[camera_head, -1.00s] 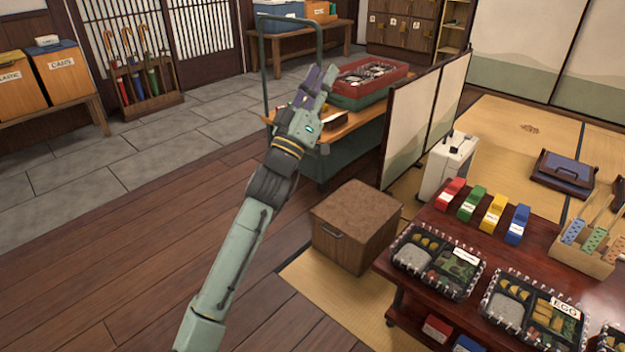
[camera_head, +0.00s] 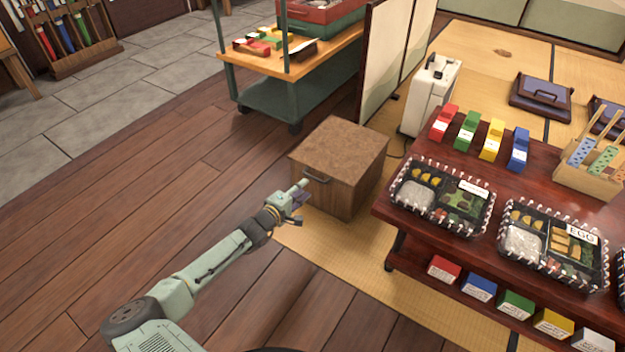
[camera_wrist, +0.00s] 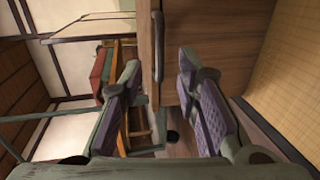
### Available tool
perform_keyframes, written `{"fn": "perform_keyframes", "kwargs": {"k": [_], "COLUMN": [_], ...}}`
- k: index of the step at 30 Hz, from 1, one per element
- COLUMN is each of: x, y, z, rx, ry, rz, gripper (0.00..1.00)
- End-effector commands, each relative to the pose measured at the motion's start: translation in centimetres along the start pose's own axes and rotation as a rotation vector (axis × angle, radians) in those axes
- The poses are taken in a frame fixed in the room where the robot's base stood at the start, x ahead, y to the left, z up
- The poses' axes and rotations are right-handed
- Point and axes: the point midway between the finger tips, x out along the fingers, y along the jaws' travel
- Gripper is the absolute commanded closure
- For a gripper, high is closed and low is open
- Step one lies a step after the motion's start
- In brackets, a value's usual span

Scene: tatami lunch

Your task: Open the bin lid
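The bin is a square wooden box (camera_head: 345,195) with a brown, cork-like lid (camera_head: 345,145), which lies flat and closed. A dark bar handle (camera_head: 317,178) sits high on its front face. My gripper (camera_head: 300,192) is close in front of that face, near the handle. In the wrist view, the two purple-padded fingers of my gripper (camera_wrist: 160,90) are spread apart, with nothing held. The handle (camera_wrist: 158,60) appears in the gap between them, just beyond the tips. I cannot tell whether a finger touches it. The wooden front (camera_wrist: 220,40) fills the upper right there.
A dark red table (camera_head: 410,222) with bento boxes stands right of the bin. A green-framed cart (camera_head: 270,95) and a folding screen (camera_head: 385,60) are behind it. A white case (camera_head: 430,95) stands back right. The wooden floor (camera_head: 130,210) at left is clear.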

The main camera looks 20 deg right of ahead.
Motion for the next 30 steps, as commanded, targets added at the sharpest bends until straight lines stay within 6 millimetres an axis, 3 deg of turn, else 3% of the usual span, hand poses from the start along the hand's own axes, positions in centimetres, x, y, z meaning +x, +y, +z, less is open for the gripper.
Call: {"fn": "perform_keyframes", "kwargs": {"k": [6,12,25,30], "x": [4.6,7.3,8.2,8.2], "y": [-0.3,-0.2,0.1,0.1], "z": [0.1,0.1,0.1,0.1], "rx": [0.003,0.003,0.001,0.002], "ry": [-0.003,-0.001,0.0,0.0], "rz": [0.0,0.0,0.001,0.001], "gripper": [0.7,0.7,0.7,0.82]}}
